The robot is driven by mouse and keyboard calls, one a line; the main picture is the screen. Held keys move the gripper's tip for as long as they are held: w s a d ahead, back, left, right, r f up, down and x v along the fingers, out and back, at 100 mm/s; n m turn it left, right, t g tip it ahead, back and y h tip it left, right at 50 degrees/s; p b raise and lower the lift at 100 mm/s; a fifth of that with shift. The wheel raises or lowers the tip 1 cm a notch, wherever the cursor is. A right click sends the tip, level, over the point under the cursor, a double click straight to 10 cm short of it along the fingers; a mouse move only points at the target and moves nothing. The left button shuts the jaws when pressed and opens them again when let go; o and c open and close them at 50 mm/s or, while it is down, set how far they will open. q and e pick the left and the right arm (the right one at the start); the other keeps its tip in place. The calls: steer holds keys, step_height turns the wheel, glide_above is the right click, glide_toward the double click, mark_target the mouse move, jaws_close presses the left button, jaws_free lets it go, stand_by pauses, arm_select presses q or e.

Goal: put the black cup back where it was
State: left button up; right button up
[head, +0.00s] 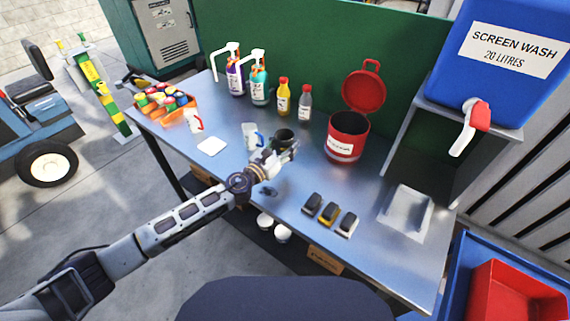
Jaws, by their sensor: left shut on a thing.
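The black cup (283,137) is at the middle of the metal table, at the end of my left arm. My left gripper (287,150) is shut on the black cup; its fingers hide part of the cup's lower side. I cannot tell whether the cup touches the table. A white cup with a blue handle (250,135) stands just left of the gripper. A white cup with a red handle (193,120) stands farther left. A white square coaster (211,146) lies bare on the table. My right gripper is not in view.
A red bin with open lid (347,140) stands right of the gripper. Pump bottles (259,84) and small bottles (283,96) stand behind. An orange crate (164,103) is far left.

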arm_select(q)
steer(key=shift+f+b, duration=0.85)
steer(key=shift+f, duration=1.05)
